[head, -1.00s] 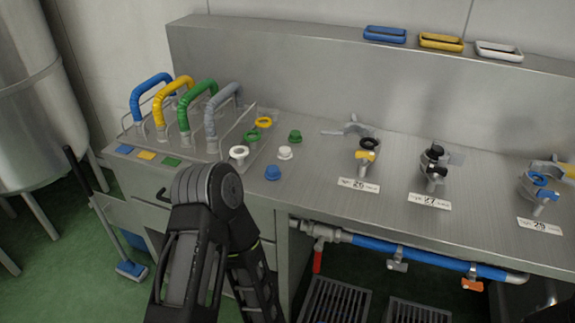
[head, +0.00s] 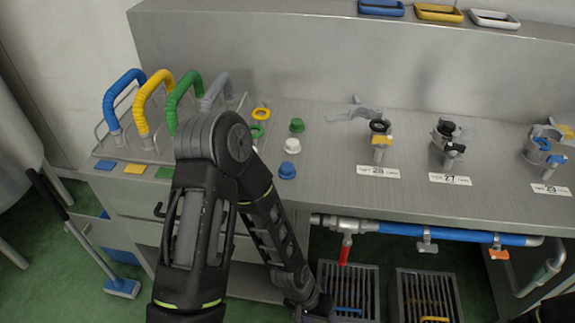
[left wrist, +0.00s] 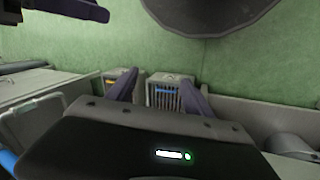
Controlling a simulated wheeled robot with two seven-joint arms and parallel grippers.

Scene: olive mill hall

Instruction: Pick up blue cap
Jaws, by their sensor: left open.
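The blue cap (head: 287,170) stands on the steel bench top near its front edge, in front of a white cap (head: 292,146) and a green cap (head: 297,125). My left arm's elbow is just left of it in the head view. My left gripper (head: 318,308) is low in front of the bench, below the blue cap and apart from it, partly cut off by the frame. In the left wrist view my left gripper (left wrist: 160,82) is open and empty, pointing toward the floor grates. The blue cap is not seen there.
Fittings with labels stand on the right. A blue pipe (head: 430,236) runs under the bench edge, above floor grates (head: 348,290). Trays sit on the back ledge.

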